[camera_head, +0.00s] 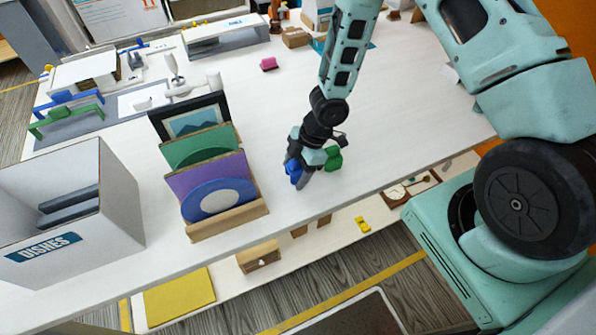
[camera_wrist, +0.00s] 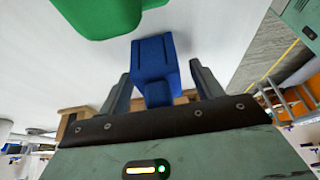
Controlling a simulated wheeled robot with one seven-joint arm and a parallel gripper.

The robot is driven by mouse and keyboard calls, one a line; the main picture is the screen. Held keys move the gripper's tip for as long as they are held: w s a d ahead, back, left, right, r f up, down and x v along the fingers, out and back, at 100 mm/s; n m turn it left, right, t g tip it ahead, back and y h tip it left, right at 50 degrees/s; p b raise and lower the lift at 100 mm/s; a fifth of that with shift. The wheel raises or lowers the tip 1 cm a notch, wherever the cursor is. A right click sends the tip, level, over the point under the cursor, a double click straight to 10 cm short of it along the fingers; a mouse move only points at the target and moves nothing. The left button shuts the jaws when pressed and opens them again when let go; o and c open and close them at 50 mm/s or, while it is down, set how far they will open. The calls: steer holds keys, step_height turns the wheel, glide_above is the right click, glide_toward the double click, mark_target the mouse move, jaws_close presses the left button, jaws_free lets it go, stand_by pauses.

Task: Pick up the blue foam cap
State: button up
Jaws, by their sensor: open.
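The blue foam cap (camera_head: 294,170) is a small blocky blue piece on the white table, close to the front edge. My gripper (camera_head: 304,174) is low over the table at the cap and partly hides it in the head view. In the wrist view the blue cap (camera_wrist: 154,58) lies between the two fingers of my open gripper (camera_wrist: 159,70). A narrow gap shows on the right side of the cap; on the left I cannot tell whether the finger touches it.
A green piece (camera_head: 333,158) stands right beside the gripper. A wooden rack (camera_head: 230,219) with plates and boards is to the left, and a white bin marked DISHES (camera_head: 120,195) is farther left. A pink block (camera_head: 268,64) sits farther back.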

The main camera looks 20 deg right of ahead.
mark_target(296, 161)
steer(key=c, duration=1)
steer(key=shift+c, duration=0.2)
step_height(296, 161, up, 10)
steer(key=p, duration=0.6)
steer(key=shift+p, duration=0.3)
